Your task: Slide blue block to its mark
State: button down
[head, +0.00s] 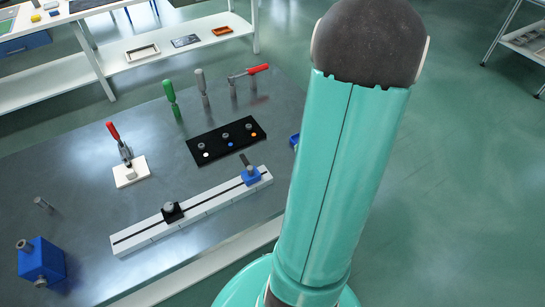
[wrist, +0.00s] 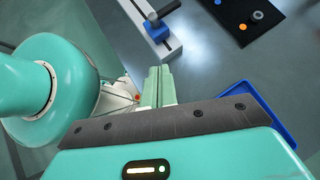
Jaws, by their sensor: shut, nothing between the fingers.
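The blue block (head: 250,177) sits near the right end of a white slotted rail (head: 215,198), with a dark handle standing up from it. In the wrist view the blue block (wrist: 169,46) is just beyond my gripper's fingertips, apart from them. Thin lines cross the rail, but I cannot tell which one is the mark. My gripper (wrist: 159,72) is shut and empty, near the rail's end. In the head view it is hidden behind my arm.
A black panel (head: 227,140) with several knobs and coloured dots lies behind the rail. A blue tray (wrist: 262,112) lies right of my gripper. Toggle clamps (head: 125,155) and upright handles stand farther back. A blue box (head: 41,262) sits at the front left.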

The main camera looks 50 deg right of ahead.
send_near(254, 170)
jog(key=f, duration=0.3)
jog(key=shift+s+a+f, duration=0.1)
jog(key=shift+s+a, duration=0.05)
jog(key=shift+s, duration=0.15)
jog(key=w+a, duration=0.2)
jog(key=a, duration=0.1)
jog(key=shift+w+a+f, duration=0.1)
jog(key=shift+w+f, duration=0.15)
jog(key=shift+w, duration=0.15)
jog(key=shift+w+a, duration=0.1)
jog(key=shift+w+a, duration=0.1)
jog(key=shift+w, duration=0.05)
